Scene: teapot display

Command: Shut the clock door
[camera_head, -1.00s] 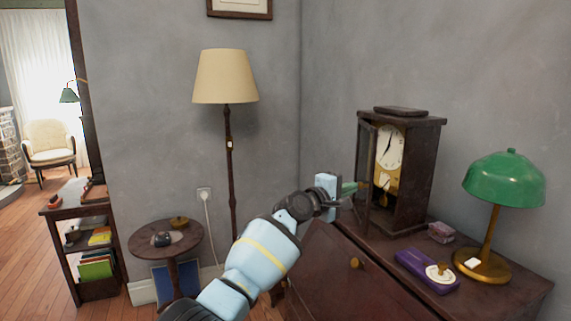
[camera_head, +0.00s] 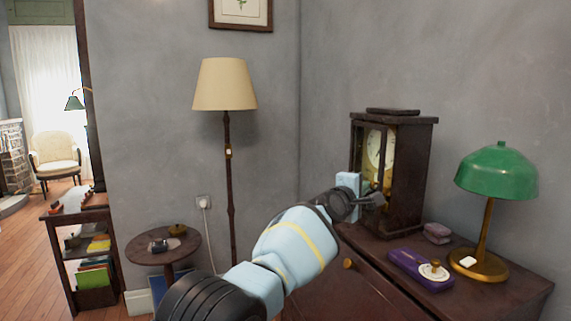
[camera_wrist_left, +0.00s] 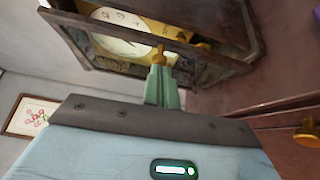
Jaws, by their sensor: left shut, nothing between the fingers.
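The dark wooden clock (camera_head: 408,180) stands upright on the chest, its pale dial (camera_head: 378,150) partly visible behind the door. My left gripper (camera_head: 374,199) is at the lower front of the door, shut and empty. My right gripper is not in view.
A floor lamp (camera_head: 226,85) and round side table (camera_head: 170,248) stand left.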

